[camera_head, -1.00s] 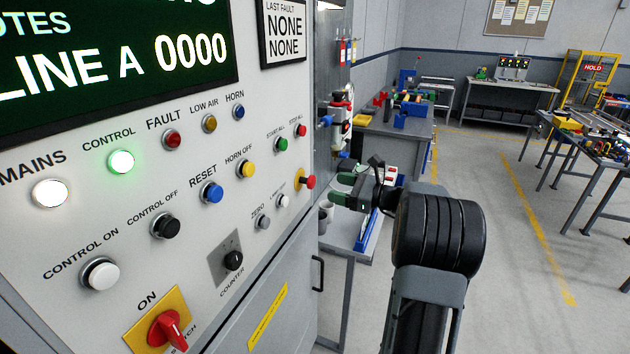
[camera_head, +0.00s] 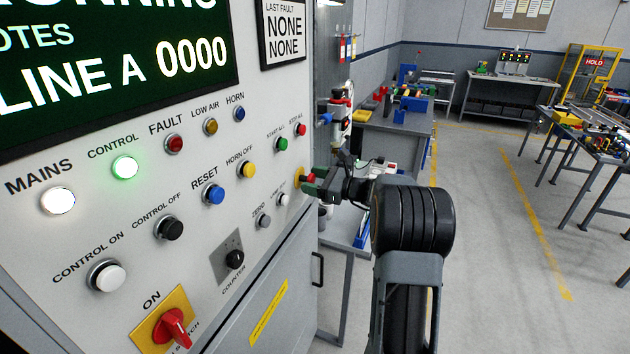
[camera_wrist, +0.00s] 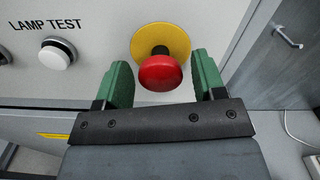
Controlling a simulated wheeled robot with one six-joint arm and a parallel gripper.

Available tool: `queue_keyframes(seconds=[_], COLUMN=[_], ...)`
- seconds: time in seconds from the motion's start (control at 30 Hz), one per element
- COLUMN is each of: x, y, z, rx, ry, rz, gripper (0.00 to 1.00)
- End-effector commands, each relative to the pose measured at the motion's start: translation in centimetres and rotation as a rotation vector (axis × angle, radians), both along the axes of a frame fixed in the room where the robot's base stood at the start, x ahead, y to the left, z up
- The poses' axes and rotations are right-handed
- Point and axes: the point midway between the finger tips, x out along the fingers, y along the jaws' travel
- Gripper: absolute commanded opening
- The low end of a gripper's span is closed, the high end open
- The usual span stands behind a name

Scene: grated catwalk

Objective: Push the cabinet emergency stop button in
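The emergency stop button (camera_wrist: 160,72) is a red mushroom head on a dark stem in front of a round yellow plate (camera_wrist: 176,38) on the cabinet panel. In the head view the red button (camera_head: 310,178) sits at the panel's right edge, partly covered by my gripper. My gripper (camera_wrist: 160,84) has green fingers spread apart, one on each side of the red head in the wrist view. Gaps show between the head and both fingers, and nothing is held. Whether anything touches the button's face cannot be told.
A white LAMP TEST button (camera_wrist: 56,53) is left of the stop button. The cabinet panel (camera_head: 200,250) carries several other buttons, lamps and a red rotary switch (camera_head: 172,328). A grey workbench (camera_head: 395,138) stands behind my arm. Open floor lies to the right.

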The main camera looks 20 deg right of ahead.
Motion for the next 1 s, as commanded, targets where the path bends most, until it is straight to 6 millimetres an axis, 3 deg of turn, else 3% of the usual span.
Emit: queue_keyframes(seconds=[0.47,0.9,0.93,1.0], x=[0.0,1.2,1.2,1.2], y=[0.0,1.2,1.2,1.2], z=[0.0,0.1,0.1,0.1], rx=[0.0,0.0,0.0,0.0], ry=[0.0,-0.003,-0.003,-0.003], rz=[0.0,0.001,0.001,0.001], gripper=[0.19,0.19,0.43,0.5])
